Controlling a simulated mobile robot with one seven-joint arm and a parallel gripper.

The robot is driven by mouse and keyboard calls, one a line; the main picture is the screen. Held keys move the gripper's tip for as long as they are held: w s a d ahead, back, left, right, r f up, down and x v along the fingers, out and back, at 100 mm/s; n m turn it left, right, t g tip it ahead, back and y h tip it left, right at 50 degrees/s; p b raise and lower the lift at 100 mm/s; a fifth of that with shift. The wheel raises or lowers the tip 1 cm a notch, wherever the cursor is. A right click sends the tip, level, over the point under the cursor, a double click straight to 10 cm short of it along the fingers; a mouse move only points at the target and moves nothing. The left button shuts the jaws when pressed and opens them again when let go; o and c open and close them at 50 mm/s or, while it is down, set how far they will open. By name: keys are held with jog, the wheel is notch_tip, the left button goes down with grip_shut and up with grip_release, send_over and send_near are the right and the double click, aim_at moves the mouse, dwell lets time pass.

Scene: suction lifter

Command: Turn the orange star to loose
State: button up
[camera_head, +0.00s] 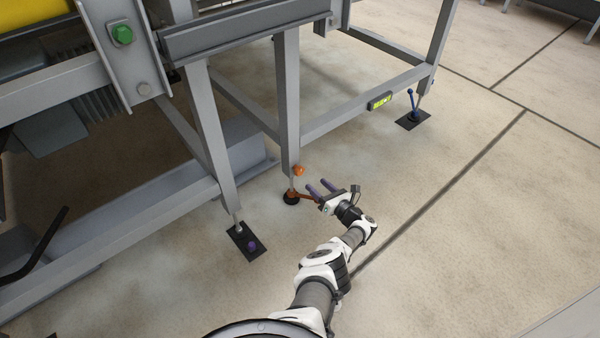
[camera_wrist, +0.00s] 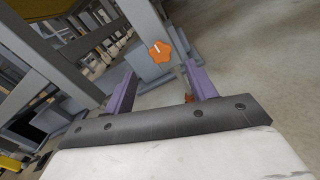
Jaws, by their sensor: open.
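The orange star (camera_head: 299,170) is a small knob on the lower part of a grey frame leg, just above an orange lever at the foot. In the wrist view the orange star (camera_wrist: 160,51) shows face-on with a short pale mark on it, ahead of and between the purple fingers. My gripper (camera_head: 318,188) is low over the floor, just right of and below the star. It also shows in the wrist view (camera_wrist: 160,80), open with nothing between its fingers. The star is apart from both fingers. I cannot read any loose or tight marking.
An orange lever (camera_head: 306,196) sits by the black foot (camera_head: 291,198), close to my gripper. The grey frame leg (camera_head: 288,110) rises behind the star. A small green display (camera_head: 380,101) and a blue lever (camera_head: 411,102) are farther right. The floor at right is clear.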

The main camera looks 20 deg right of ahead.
aim_at(301, 171)
jog(key=b+x, duration=0.4)
jog(key=x, duration=0.5)
jog(key=shift+f+b, duration=0.2)
jog(key=shift+b, duration=0.15)
jog(key=shift+w+a+r, duration=0.15)
jog(key=shift+w+a, duration=0.05)
jog(key=shift+w, duration=0.2)
